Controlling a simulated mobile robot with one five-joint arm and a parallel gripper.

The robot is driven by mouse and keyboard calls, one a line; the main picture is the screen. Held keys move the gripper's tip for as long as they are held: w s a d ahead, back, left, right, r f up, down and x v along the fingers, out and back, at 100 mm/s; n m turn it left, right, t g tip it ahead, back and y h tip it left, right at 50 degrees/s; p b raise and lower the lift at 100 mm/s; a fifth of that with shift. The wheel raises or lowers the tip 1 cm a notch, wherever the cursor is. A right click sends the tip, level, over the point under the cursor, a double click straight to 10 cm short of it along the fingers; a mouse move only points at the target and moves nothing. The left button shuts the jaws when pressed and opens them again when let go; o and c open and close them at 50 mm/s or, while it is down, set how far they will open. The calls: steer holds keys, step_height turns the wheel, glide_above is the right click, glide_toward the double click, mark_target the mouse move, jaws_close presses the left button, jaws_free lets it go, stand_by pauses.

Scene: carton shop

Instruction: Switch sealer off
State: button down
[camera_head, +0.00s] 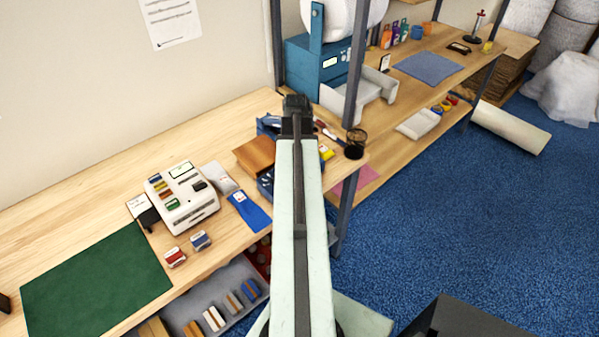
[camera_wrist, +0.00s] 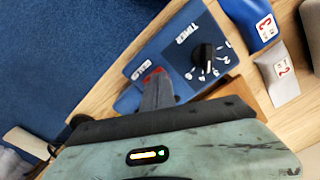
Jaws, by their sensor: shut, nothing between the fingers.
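The sealer is a blue unit (camera_wrist: 180,48) with a black dial (camera_wrist: 208,54) marked TIMER on its panel, shown in the wrist view. A small red part (camera_wrist: 153,74) sits by a white label at the panel's corner; my finger partly covers it, so its position cannot be told. In the head view a blue sliver of the unit (camera_head: 265,184) shows left of my arm, which hides most of it. My gripper (camera_wrist: 158,92) is shut and empty, its tip over or against the panel by the red part; contact is unclear. It also shows in the head view (camera_head: 297,104).
A brown block (camera_head: 255,155) adjoins the unit. A blue packet (camera_head: 249,211), a grey packet (camera_head: 220,178) and a white key machine (camera_head: 182,196) stand left. A black mesh cup (camera_head: 356,144) and a metal post (camera_head: 355,65) stand right.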

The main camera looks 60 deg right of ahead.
steer(key=shift+f+b, duration=0.65)
steer(key=shift+f, duration=0.05)
step_height(320, 180, up, 7)
steer(key=p, duration=0.7)
steer(key=shift+r, duration=0.1)
stand_by(0.5)
